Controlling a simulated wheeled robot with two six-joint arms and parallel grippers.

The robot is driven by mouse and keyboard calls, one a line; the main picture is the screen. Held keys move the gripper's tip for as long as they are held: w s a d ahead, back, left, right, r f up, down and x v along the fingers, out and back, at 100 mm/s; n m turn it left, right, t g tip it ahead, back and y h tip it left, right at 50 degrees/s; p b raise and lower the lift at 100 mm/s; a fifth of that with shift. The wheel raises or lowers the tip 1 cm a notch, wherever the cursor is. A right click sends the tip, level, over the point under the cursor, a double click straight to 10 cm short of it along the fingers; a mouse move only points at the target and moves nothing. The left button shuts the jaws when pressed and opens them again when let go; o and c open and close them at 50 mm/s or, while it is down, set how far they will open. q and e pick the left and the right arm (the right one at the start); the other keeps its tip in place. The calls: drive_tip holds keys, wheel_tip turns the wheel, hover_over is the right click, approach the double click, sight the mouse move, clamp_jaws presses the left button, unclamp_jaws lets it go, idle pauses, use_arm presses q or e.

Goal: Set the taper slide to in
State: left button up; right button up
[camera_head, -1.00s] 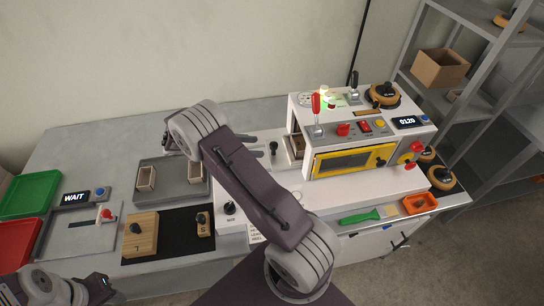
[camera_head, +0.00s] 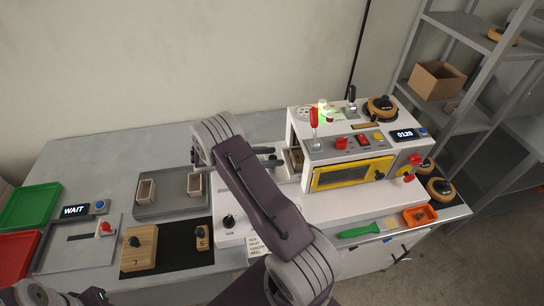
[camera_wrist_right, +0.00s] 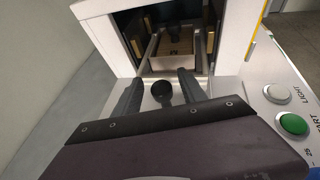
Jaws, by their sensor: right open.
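The white box former (camera_head: 345,140) stands on the right half of the bench, with an open bay on its left side. In the right wrist view, a round black knob (camera_wrist_right: 162,91) stands on the pale surface before that bay (camera_wrist_right: 170,45). It appears to be the taper slide's knob; I can read no label on it. My right gripper (camera_head: 277,156) is open at the machine's left side. In the wrist view its fingers (camera_wrist_right: 160,80) are on either side of the knob, with gaps visible. My left arm is mostly cut off at the lower left, its fingers not visible.
A grey tray with two small boxes (camera_head: 146,191) lies left of my right arm. A wooden block (camera_head: 139,249) sits on the black mat. A SIZE knob (camera_head: 229,221) stands on the machine's base. A green brush (camera_head: 360,231) and orange tray (camera_head: 419,217) are at front right.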

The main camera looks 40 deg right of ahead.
clamp_jaws()
idle(1.3)
